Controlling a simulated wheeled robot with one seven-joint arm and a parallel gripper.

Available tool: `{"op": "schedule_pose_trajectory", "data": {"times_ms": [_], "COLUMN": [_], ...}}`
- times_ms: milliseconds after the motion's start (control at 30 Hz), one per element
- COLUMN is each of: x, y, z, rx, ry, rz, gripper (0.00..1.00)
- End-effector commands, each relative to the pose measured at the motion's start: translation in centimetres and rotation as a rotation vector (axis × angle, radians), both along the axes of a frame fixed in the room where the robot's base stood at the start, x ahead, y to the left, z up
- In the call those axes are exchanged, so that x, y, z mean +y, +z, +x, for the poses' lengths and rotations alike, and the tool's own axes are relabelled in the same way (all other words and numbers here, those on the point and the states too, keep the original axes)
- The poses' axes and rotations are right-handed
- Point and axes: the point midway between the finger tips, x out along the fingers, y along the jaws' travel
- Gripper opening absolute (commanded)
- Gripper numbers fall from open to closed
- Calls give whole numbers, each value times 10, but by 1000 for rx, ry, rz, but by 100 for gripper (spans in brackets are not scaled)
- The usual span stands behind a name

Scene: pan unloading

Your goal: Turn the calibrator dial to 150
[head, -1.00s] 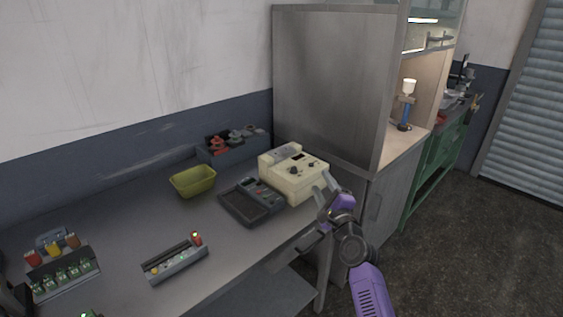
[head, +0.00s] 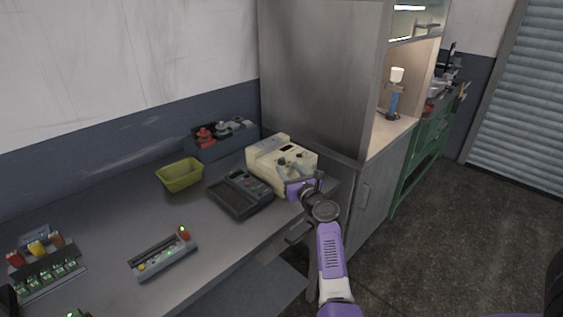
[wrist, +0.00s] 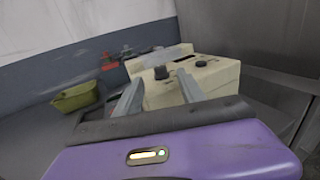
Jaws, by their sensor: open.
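The calibrator (head: 263,152) is a cream box on the grey bench, against the tall metal cabinet. It fills the middle of the wrist view (wrist: 215,77), where a black dial (wrist: 161,72) and a smaller dark knob (wrist: 201,63) show on its sloped face. No scale numbers can be read. My gripper (head: 282,172) is in front of the calibrator in the head view and hides part of its face. In the wrist view my gripper's two grey fingers (wrist: 158,97) are apart, with the black dial beyond and between them. Nothing is held, and I cannot tell any contact.
A dark meter device (head: 240,193) lies left of the calibrator. The cabinet's side wall (head: 315,80) rises just behind.

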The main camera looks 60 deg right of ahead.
Motion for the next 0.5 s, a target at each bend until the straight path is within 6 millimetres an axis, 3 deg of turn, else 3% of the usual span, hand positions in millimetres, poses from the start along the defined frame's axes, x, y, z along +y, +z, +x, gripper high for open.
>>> {"op": "schedule_pose_trajectory", "data": {"times_ms": [300,500], "x": [-30,-38], "y": [0,0], "z": [40,52], "rx": [-3,1], "ry": [-2,-1], "rz": [0,-2], "gripper": [47,47]}}
